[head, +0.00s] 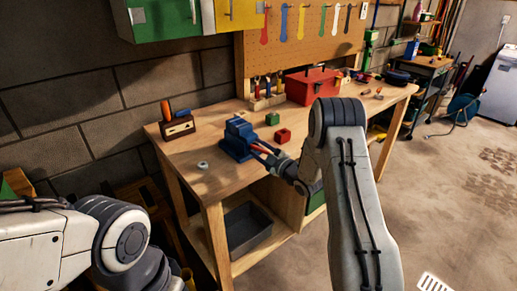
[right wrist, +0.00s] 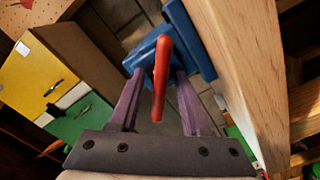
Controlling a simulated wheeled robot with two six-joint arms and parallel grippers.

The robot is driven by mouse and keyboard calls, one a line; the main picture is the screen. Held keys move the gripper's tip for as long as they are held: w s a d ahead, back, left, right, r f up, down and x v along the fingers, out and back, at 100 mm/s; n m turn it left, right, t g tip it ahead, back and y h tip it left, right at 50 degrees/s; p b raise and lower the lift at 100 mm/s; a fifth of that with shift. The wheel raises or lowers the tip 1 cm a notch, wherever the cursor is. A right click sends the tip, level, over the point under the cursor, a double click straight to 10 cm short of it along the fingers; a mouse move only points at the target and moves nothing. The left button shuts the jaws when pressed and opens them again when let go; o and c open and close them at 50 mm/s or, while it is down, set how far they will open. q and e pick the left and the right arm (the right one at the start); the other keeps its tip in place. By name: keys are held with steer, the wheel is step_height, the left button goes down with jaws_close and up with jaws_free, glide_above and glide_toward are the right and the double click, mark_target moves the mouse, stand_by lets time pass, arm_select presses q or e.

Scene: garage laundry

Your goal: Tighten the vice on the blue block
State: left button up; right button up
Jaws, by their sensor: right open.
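The blue vice (head: 236,143) stands at the front edge of the wooden workbench. Its red handle (right wrist: 160,70) shows in the right wrist view, upright between my two fingers, with the blue vice body (right wrist: 190,35) behind it. My right gripper (head: 262,148) reaches the handle from the right. It is open, with a finger on each side of the handle and gaps visible on both sides. I cannot tell the blue block apart from the blue vice. My left arm shows at the lower left, but its gripper is out of view.
On the workbench (head: 215,180) are a red block (head: 283,135), a green block (head: 272,119), a small white ring (head: 203,165), a wooden tool holder (head: 178,127) and a red toolbox (head: 312,86). A grey bin (head: 247,228) sits on the shelf below. Open floor lies to the right.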

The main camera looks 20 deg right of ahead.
jaws_close()
steer(key=shift+f+m+b, duration=0.15)
steer(key=shift+m+b, duration=0.45)
steer(key=shift+b, duration=0.05)
steer(key=shift+m, duration=0.5)
jaws_free()
